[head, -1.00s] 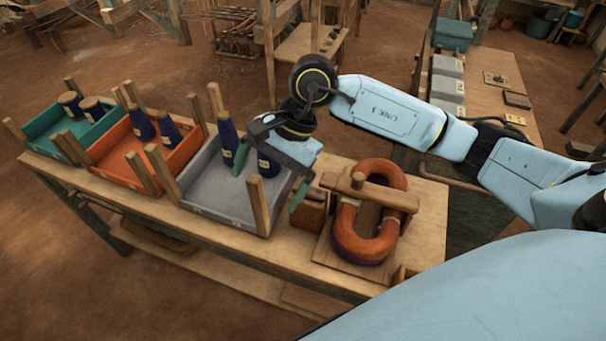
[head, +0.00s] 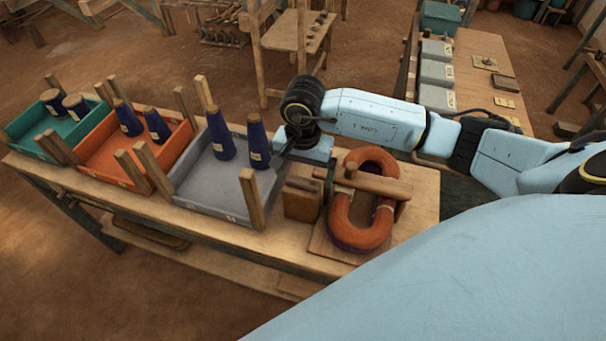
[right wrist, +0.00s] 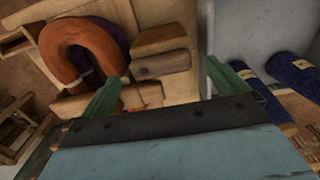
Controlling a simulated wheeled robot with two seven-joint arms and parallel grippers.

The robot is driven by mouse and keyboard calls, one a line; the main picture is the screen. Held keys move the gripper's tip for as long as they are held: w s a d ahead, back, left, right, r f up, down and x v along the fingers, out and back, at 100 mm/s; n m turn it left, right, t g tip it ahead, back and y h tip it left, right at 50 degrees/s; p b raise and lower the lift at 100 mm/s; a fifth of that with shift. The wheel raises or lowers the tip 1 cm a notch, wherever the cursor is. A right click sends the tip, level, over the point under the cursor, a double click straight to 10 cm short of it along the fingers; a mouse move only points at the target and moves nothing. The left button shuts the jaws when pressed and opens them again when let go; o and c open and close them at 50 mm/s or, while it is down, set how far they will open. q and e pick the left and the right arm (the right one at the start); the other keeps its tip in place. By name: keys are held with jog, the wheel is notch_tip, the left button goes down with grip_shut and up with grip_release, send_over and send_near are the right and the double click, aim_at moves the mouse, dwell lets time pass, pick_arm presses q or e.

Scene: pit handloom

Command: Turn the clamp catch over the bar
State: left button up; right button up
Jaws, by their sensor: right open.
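An orange padded ring (head: 347,221) lies on a wooden board at the right end of the bench. A wooden bar (head: 382,185) crosses it, with a small peg near its left end. A wooden block (head: 302,203) stands left of the ring. My right gripper (head: 309,172) is open and empty above the block, with one green finger close to the bar's left end. In the right wrist view, the ring (right wrist: 82,45) is at the left and the block (right wrist: 160,65) shows between the spread fingers. I cannot tell for certain which piece is the clamp catch. My left gripper is out of view.
A grey tray (head: 195,187) with dark blue cones stands left of the block, close to my gripper. Orange (head: 110,162) and teal (head: 22,125) trays sit farther left. Upright wooden posts rise around the trays. A second bench (head: 475,85) stands behind my right arm.

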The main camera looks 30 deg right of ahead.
jog(key=shift+f, duration=1.1)
jog(key=c, duration=1)
